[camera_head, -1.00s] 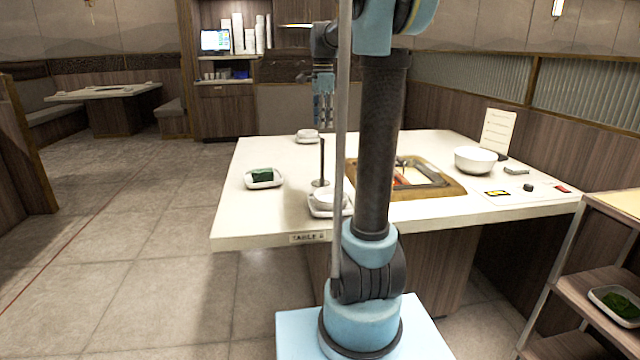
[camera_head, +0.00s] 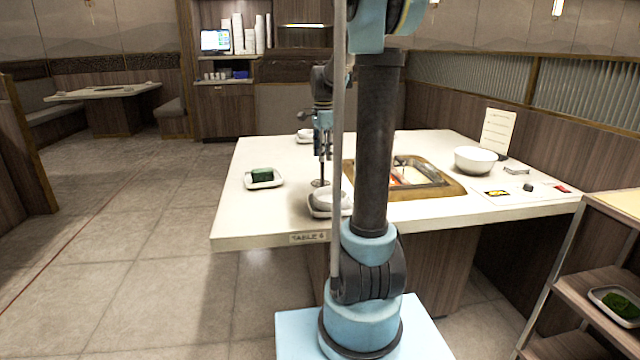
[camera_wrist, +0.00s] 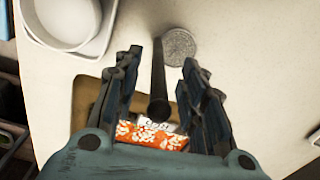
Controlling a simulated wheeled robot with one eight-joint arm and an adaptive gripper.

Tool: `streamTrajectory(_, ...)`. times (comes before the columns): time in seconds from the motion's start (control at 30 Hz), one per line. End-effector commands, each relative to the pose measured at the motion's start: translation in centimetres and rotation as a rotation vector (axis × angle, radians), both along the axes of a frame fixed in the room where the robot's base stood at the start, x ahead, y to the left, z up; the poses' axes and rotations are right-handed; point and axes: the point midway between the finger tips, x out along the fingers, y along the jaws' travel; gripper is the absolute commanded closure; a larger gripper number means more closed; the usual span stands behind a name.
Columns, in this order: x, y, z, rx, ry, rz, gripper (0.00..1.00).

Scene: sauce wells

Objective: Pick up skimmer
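The skimmer (camera_head: 319,183) stands upright on the table, its dark handle pointing up and its round perforated disc at the bottom. In the wrist view, the disc of the skimmer (camera_wrist: 180,46) lies beyond the fingertips, and the handle runs back between the fingers. My gripper (camera_head: 322,154) points down over the handle. In the wrist view, my gripper (camera_wrist: 162,62) is open, with one finger on each side of the handle and visible gaps to both.
A white bowl on a tray (camera_head: 318,209) stands close beside the skimmer, also at upper left in the wrist view. The wood-framed pot well (camera_head: 440,190) is to the right. A dish with a green block (camera_head: 263,180) is left. A white bowl (camera_head: 476,160) stands farther right.

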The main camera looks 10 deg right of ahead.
Motion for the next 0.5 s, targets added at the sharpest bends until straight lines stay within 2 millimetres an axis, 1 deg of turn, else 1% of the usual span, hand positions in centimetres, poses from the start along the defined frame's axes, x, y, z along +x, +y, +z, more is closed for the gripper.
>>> streamTrajectory(0.1,-0.01,0.01,-0.55,0.0,0.0,0.0,0.62)
streamTrajectory(0.3,-0.01,0.02,-0.59,0.0,0.0,0.0,0.62)
streamTrajectory(0.33,-0.01,0.02,-0.59,0.0,0.0,0.0,0.64)
streamTrajectory(0.37,0.0,0.02,-0.59,0.0,0.0,0.0,0.71)
streamTrajectory(0.4,0.0,0.02,-0.58,0.0,0.0,0.0,0.8)
streamTrajectory(0.5,0.0,0.02,-0.58,0.0,0.0,0.0,1.0)
